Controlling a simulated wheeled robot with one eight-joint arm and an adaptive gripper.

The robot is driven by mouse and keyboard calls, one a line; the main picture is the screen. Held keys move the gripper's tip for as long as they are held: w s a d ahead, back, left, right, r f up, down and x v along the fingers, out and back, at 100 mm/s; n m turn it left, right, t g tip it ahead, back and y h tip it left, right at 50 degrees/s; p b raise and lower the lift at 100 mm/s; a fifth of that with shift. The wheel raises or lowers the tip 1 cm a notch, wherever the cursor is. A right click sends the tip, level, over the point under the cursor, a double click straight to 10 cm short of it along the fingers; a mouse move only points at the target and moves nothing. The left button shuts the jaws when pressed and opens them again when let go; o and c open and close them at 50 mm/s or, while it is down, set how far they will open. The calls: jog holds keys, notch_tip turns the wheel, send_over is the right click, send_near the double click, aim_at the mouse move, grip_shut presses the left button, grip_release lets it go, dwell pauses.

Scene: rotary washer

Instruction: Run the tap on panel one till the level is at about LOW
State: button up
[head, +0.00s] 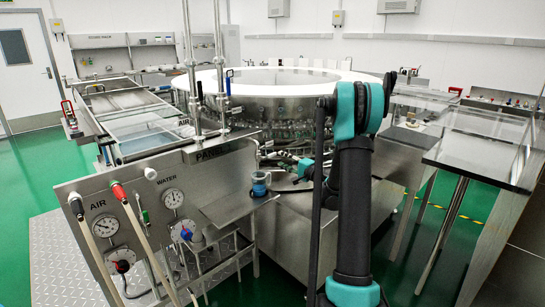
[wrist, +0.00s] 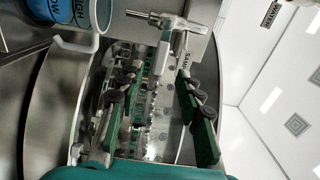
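A blue and white cup (wrist: 78,14) marked HIGH and LOW is at the top left of the wrist view. In the head view the blue cup (head: 259,184) stands on a small metal ledge beside the panel. The level inside it is hidden. A metal tap (wrist: 172,22) with a T-shaped handle is at the top middle of the wrist view, by a plate lettered "SAMP". My gripper (wrist: 157,78) has its two fingers apart with nothing held between them, apart from the tap. In the head view my gripper (head: 304,168) is small, right of the cup.
A steel panel (head: 140,215) at front left carries an air gauge (head: 106,227), a water gauge (head: 173,198), a red knob (head: 122,266), a blue knob (head: 186,234) and hoses. The round washer (head: 280,105) stands behind. A steel table (head: 480,150) is at right.

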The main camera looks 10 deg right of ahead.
aim_at(273, 155)
jog(key=x, duration=0.7)
jog(key=shift+w+a, duration=0.1)
jog(key=shift+a, duration=0.05)
grip_shut()
